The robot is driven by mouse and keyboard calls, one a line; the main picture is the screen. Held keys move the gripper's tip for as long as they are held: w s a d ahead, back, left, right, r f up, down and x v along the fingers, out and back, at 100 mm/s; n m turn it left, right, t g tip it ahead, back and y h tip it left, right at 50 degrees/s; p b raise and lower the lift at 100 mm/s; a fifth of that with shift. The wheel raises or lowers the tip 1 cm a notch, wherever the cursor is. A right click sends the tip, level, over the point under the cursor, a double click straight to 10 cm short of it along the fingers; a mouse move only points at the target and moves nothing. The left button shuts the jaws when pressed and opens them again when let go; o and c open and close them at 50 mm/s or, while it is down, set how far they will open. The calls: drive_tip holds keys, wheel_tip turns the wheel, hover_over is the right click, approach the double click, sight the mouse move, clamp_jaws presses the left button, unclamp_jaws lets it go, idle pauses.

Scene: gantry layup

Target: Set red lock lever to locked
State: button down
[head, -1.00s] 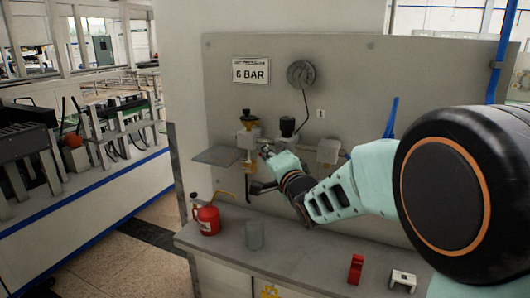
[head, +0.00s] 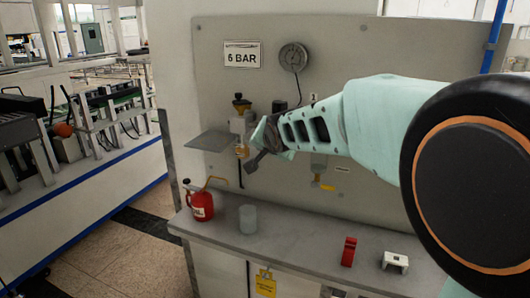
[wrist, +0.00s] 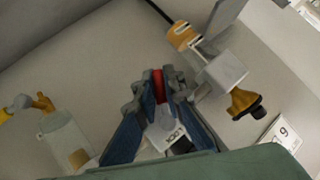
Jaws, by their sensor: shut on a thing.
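In the wrist view the fingers of my gripper (wrist: 158,86) are closed on the red lock lever (wrist: 158,80), of which a narrow red strip shows between the fingertips. A white plate with dark lettering that seems to read LOCK (wrist: 170,138) lies behind the fingers. The lever's angle and its lower part are hidden by the fingers. In the head view my gripper (head: 262,146) is at the wall panel (head: 370,65), just right of the filter unit with yellow parts (head: 240,122). The lever cannot be made out there.
A red oil can (head: 202,207), a grey cup (head: 248,219), a red block (head: 348,252) and a white bracket (head: 395,262) stand on the bench (head: 290,240). A small shelf (head: 211,140) juts from the panel at left. A yellow-handled valve (head: 322,183) hangs below my arm.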

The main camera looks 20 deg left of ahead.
drive_tip(key=shift+d+f+n+h+b, duration=0.2)
drive_tip(key=shift+n+h+b, duration=0.4)
drive_tip(key=shift+h, duration=0.3)
drive_tip(key=shift+d+n+g+h+p, duration=0.45)
drive_tip(key=shift+d+n+h, duration=0.35)
drive_tip(key=shift+h, duration=0.6)
drive_tip(key=c, duration=2)
unclamp_jaws()
drive_tip(key=shift+s, duration=0.1)
drive_tip(key=v, duration=1.2)
